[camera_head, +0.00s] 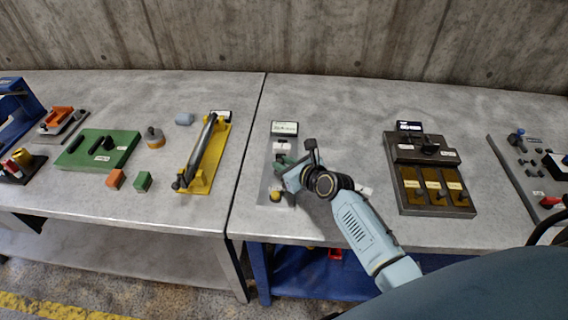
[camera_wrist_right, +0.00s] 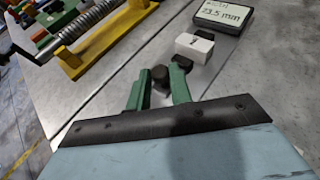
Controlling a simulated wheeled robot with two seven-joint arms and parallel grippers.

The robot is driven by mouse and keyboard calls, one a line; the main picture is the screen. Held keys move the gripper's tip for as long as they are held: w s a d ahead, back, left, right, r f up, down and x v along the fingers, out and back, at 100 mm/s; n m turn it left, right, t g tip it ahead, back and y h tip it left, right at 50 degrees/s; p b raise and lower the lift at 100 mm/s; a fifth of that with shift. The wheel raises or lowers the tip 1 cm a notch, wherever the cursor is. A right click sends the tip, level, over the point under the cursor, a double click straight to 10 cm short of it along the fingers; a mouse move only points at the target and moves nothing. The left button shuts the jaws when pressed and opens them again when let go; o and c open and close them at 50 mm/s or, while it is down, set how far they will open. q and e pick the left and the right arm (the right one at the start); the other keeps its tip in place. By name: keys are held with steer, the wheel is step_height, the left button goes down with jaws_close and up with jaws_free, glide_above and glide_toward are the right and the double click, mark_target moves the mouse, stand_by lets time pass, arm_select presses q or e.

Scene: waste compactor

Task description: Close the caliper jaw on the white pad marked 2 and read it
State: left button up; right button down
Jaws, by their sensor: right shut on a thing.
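The caliper station is a pale plate (camera_head: 268,180) near the left edge of the right table. Its display (camera_head: 284,128) stands at the back; in the right wrist view the display (camera_wrist_right: 222,14) reads 23.5 mm. A white pad (camera_wrist_right: 193,47) with a small dark mark, too small to read for sure, sits between dark blocks in front of it; it also shows in the head view (camera_head: 281,146). My right gripper (camera_wrist_right: 157,82) has its green fingers shut on a dark knob (camera_wrist_right: 160,74), just short of the pad. My left gripper is not in view.
A yellow stand (camera_head: 210,165) with a spring rod is left of the station, across the table gap. A dark fixture with brass plates (camera_head: 432,188) stands to the right. A yellow ball (camera_head: 276,197) is on the plate's near end. Bare table lies between the stations.

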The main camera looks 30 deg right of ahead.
steer(key=shift+w+d, duration=0.4)
steer(key=shift+w, duration=0.2)
steer(key=shift+w+d, duration=0.35)
steer(key=shift+w, duration=0.2)
steer(key=shift+r, duration=0.15)
steer(key=shift+d, duration=0.1)
steer(key=c, duration=1.6)
jaws_free()
steer(key=o, duration=0.3)
steer(key=shift+w, duration=0.2)
steer(key=shift+s, duration=0.2)
steer(key=shift+s, duration=0.25)
steer(key=p+v, duration=0.2)
steer(key=v, duration=1)
steer(key=shift+s+d+r, duration=0.1)
steer(key=shift+s+d, duration=0.05)
steer(key=shift+s, duration=0.2)
